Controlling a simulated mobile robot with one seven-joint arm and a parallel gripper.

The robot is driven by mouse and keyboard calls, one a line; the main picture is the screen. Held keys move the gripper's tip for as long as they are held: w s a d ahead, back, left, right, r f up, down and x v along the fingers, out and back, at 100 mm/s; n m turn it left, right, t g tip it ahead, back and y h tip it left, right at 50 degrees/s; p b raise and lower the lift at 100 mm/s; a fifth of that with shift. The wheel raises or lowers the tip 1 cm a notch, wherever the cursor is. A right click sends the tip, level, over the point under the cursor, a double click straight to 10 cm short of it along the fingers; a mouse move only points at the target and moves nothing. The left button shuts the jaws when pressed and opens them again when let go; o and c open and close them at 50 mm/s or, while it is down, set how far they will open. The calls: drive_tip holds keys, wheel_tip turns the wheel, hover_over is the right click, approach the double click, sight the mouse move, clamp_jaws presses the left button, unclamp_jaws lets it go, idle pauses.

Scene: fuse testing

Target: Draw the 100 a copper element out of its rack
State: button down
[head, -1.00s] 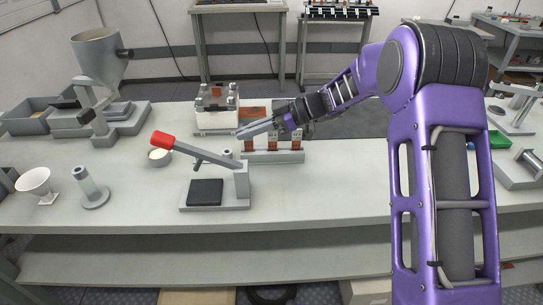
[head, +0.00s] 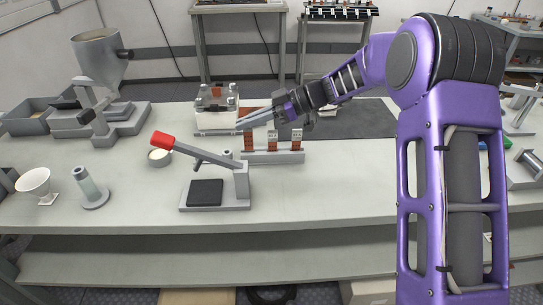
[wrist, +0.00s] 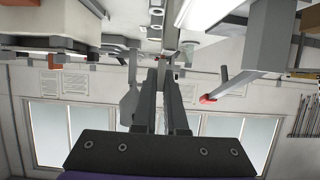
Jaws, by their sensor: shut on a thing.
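A grey rack (head: 285,157) stands on the bench and holds upright copper elements: a middle one (head: 272,140), a right one (head: 297,139) and a left one (head: 248,142). Any rating marks are too small to read. My gripper (head: 242,122) is shut at the left element's upper end, above the rack's left end. I cannot tell whether the left element's foot is clear of its slot. In the wrist view my gripper's fingers (wrist: 161,70) are close together, and the piece between them is too small to make out.
A lever press (head: 215,195) with a red handle stands in front of the rack. A white block with terminals (head: 215,115) stands behind it on the left. A dark mat (head: 365,120) lies to the right. A hopper (head: 98,55) stands at far left.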

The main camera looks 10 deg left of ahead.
drive_tip(key=shift+r, duration=1.7)
